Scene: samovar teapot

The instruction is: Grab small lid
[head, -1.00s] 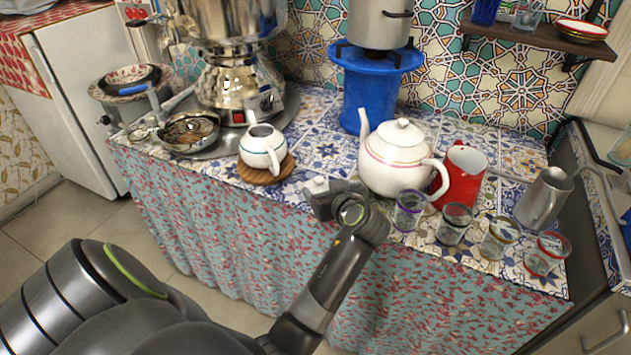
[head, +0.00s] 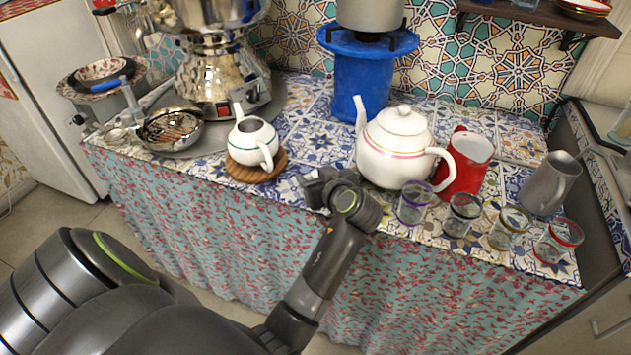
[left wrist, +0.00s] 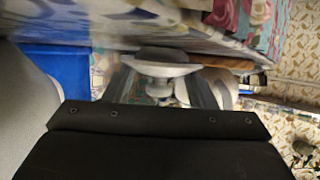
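The small white lid (left wrist: 160,69) lies on the tiled counter near its front edge. In the left wrist view it is between my left fingers, its knob towards the bottom of the picture. In the head view my left gripper (head: 312,188) covers nearly all of the lid. The fingers in the left wrist view (left wrist: 162,88) stand apart on either side; I cannot make out firm contact with the lid. The small white teapot (head: 252,138) sits lidless on a round wooden board (head: 257,173), left of my gripper. My right gripper is not in view.
The large white teapot (head: 392,155) stands close to the right of my gripper. A red mug (head: 468,164), several glasses (head: 414,204) and a metal jug (head: 546,186) are further right. A blue stand (head: 362,100) and the samovar (head: 215,80) are behind.

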